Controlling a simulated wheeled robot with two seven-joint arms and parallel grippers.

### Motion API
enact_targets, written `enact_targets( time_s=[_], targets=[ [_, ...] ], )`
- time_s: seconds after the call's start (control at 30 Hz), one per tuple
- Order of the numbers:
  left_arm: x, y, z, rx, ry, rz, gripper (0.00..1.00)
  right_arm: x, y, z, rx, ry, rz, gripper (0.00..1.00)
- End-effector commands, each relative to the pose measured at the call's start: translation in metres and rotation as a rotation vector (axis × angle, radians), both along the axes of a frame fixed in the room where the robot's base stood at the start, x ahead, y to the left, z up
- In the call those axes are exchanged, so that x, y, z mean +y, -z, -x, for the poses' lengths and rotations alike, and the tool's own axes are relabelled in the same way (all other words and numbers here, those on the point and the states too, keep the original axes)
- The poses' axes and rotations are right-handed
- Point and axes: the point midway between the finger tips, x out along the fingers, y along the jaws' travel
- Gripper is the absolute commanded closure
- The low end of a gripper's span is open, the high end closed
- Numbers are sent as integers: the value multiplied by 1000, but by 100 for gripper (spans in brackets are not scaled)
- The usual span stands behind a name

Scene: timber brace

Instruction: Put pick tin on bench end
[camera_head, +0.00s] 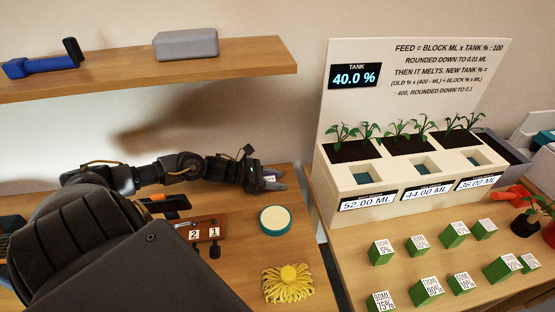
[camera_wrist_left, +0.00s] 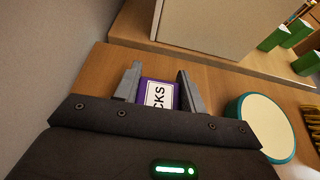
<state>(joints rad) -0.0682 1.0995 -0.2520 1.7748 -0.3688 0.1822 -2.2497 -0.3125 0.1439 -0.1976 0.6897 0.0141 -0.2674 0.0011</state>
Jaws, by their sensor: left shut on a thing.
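The pick tin (camera_wrist_left: 158,95) is a small purple box with a white label, on which the letters "CKS" show in the left wrist view. My left gripper (camera_wrist_left: 159,78) is shut on it, with one finger on each side. In the head view, this gripper (camera_head: 276,180) is over the back right end of the wooden bench (camera_head: 235,270), and only a bit of the tin (camera_head: 269,179) shows. I cannot tell whether the tin touches the bench top. My right gripper is not in view.
A round teal-rimmed pad (camera_head: 275,220) and a yellow tasselled thing (camera_head: 288,284) lie on the bench, near a brown rack (camera_head: 204,229) marked 2 and 1. A planter (camera_head: 400,175) and several green blocks (camera_head: 456,234) occupy the right table. A shelf (camera_head: 140,79) hangs above.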

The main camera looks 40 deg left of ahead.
Motion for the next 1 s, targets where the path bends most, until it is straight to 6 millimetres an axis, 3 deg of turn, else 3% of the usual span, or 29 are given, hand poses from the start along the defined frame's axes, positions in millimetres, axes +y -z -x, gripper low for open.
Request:
enact_targets(
  time_s=[0.17,0.2,0.33,0.77,1.0],
  targets=[
    [0,2,0,0,0,0,82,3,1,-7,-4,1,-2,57],
    [0,2,0,0,0,0,56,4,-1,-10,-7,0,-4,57],
    [0,2,0,0,0,0,39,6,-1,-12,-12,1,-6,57],
    [1,-2,1,1,0,-1,38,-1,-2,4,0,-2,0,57],
    [21,-12,28,6,1,-5,38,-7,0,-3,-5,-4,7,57]
  ],
)
